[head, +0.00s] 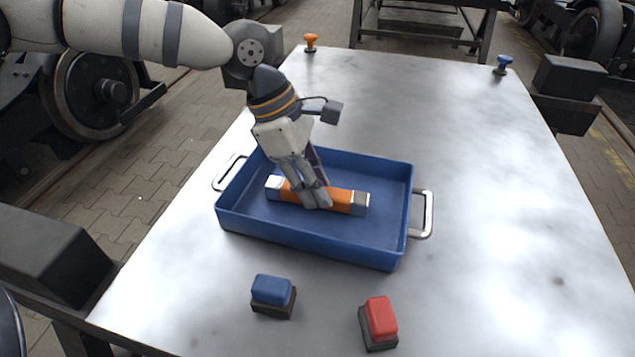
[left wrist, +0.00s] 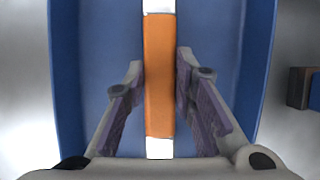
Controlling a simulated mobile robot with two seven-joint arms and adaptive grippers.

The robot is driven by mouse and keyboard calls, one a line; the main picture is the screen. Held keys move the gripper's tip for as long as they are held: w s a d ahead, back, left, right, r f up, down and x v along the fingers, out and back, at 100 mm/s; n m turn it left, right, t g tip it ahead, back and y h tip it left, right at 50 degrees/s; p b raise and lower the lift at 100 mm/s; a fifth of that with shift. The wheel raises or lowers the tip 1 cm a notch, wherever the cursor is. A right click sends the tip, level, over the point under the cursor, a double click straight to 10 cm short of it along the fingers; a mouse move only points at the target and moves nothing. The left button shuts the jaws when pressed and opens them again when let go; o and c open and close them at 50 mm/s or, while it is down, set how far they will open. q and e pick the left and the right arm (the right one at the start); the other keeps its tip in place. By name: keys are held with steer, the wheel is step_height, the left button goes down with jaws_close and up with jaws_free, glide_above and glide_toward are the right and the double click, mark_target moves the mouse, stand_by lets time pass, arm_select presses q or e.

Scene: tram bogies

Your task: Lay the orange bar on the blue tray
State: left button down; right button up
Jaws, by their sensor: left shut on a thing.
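The orange bar (head: 341,201) has pale silvery end blocks and lies level inside the blue tray (head: 310,244), running left to right. My left gripper (head: 318,203) reaches down into the tray and is shut on the bar near its middle. In the left wrist view the bar (left wrist: 159,85) runs lengthwise between the two fingers (left wrist: 160,64), with the blue tray (left wrist: 82,60) floor beneath. The fingers hide part of the bar in the head view. I cannot tell whether the bar touches the tray floor. My right gripper is not in view.
A blue-topped block (head: 272,290) and a red-topped block (head: 380,318) stand in front of the tray. An orange knob (head: 310,42) and a blue knob (head: 502,64) stand at the table's far edge. The table (head: 500,220) is clear on the right.

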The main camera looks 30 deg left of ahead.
arm_select(q)
steer(key=shift+f, duration=0.1)
steer(key=c, duration=1.3)
jaws_free()
steer(key=shift+w, duration=0.1)
steer(key=p+v, duration=0.1)
steer(key=v, duration=1.1)
steer(key=shift+p, duration=0.35)
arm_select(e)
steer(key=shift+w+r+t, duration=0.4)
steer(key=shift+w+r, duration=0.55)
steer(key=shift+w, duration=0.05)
